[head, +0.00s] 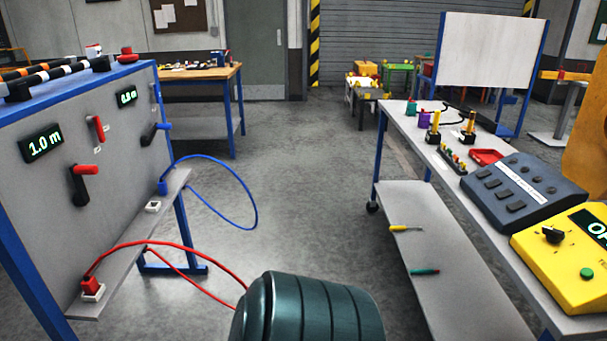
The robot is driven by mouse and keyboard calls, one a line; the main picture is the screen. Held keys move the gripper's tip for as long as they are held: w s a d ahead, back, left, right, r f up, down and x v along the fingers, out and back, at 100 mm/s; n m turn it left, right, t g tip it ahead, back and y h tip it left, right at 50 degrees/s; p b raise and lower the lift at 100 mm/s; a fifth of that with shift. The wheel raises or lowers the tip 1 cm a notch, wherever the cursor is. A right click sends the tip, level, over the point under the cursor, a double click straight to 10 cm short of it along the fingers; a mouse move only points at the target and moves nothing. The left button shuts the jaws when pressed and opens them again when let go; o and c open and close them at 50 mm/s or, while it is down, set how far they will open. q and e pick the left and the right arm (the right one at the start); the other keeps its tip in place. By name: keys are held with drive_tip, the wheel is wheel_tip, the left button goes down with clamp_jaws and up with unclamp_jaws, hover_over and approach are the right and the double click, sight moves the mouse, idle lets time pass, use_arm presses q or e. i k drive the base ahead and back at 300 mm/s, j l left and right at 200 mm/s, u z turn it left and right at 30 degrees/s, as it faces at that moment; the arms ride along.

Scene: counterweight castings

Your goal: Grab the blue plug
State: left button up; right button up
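The blue plug (163,187) stands upright at the back end of the narrow grey shelf on the left panel. A blue cable (252,195) runs from it in a wide loop over the floor side of the shelf. I cannot tell whether the plug sits in a socket. A white socket (152,207) with nothing in it lies just in front of the plug. A red plug (90,283) sits on a white socket at the shelf's near end, with a red cable. Neither of my grippers shows in the head view.
A bench (400,125) with a yellow device (570,255) stands right. The floor between is clear.

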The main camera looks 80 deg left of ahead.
sight(162, 185)
drive_tip(key=u, duration=3.65)
drive_tip(key=i+l+z, duration=0.2)
drive_tip(key=i, duration=0.25)
drive_tip(key=i+l+z, duration=0.25)
drive_tip(key=i, duration=0.25)
drive_tip(key=i+l+z, duration=0.2)
drive_tip(key=i, duration=0.25)
drive_tip(key=j, duration=0.1)
